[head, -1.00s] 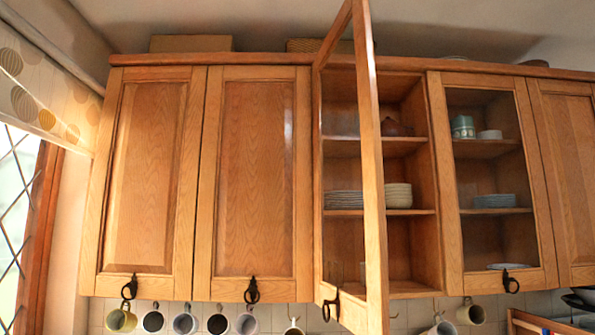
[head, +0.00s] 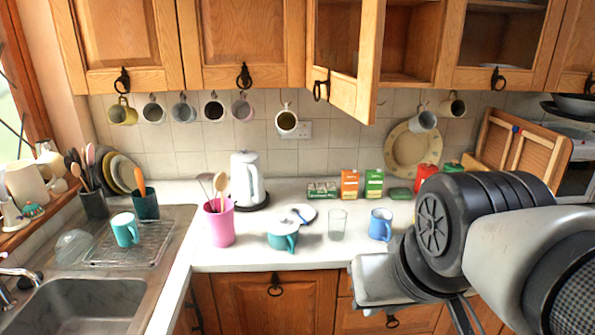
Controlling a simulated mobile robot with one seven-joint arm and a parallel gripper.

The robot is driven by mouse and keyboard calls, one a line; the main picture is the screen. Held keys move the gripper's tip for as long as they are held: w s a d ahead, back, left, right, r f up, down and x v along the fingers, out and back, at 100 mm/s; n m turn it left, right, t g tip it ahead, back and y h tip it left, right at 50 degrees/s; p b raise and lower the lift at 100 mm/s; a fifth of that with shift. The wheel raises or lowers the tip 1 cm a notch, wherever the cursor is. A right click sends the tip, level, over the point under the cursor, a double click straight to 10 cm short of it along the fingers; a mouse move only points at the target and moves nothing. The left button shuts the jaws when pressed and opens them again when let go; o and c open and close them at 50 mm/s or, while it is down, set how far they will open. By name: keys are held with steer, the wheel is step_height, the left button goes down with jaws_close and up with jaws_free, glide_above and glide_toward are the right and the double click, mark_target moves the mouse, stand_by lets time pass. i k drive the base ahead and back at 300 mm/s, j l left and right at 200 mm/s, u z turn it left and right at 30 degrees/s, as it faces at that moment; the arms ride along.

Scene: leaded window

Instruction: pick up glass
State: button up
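A clear drinking glass (head: 338,224) stands upright on the white counter, between a teal cup and a blue mug. My arm comes in from the lower right in front of the counter. The pale block at its end, my gripper (head: 378,281), is below and to the right of the glass and apart from it in the picture. Its fingers are not clearly visible, so I cannot tell whether they are open or shut.
The blue mug (head: 381,225) stands close right of the glass and the teal cup (head: 283,236) left. A pink utensil pot (head: 219,222) and white kettle (head: 247,180) are further left. An open cabinet door (head: 346,60) hangs above. Boxes (head: 349,184) stand behind.

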mark_target(337, 217)
steer(key=i+l+u, duration=0.35)
steer(key=i+l, duration=0.6)
steer(key=k+l+z, duration=0.1)
steer(key=l+z, duration=0.15)
steer(key=i+j+u, duration=0.15)
steer(key=u, duration=0.15)
